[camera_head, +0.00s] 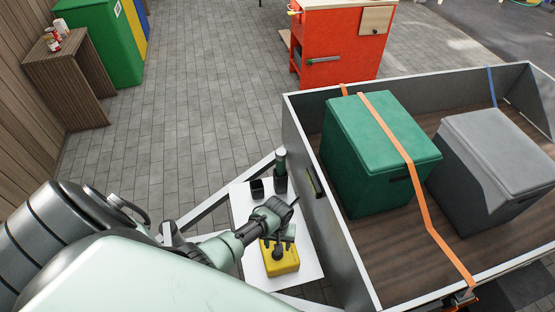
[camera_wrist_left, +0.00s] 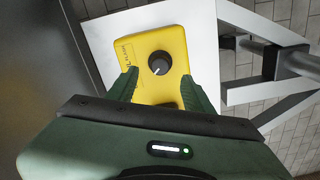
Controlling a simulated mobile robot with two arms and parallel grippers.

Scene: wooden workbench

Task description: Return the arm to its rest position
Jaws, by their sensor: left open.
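My left arm comes in from the left in the head view. Its gripper (camera_head: 282,240) is above a yellow box (camera_head: 281,261) on a white board (camera_head: 307,256). In the left wrist view the left gripper (camera_wrist_left: 163,85) is open, with its green fingers apart over the yellow box (camera_wrist_left: 146,55) and its black knob (camera_wrist_left: 159,63). The knob sits ahead of and between the fingertips, and nothing is held. Whether the fingers touch the box is unclear. My right gripper is not in view.
A grey-walled trailer (camera_head: 337,242) stands close to the right of the board, holding a green box (camera_head: 365,150) and a grey box (camera_head: 490,160) with an orange strap (camera_head: 410,165).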

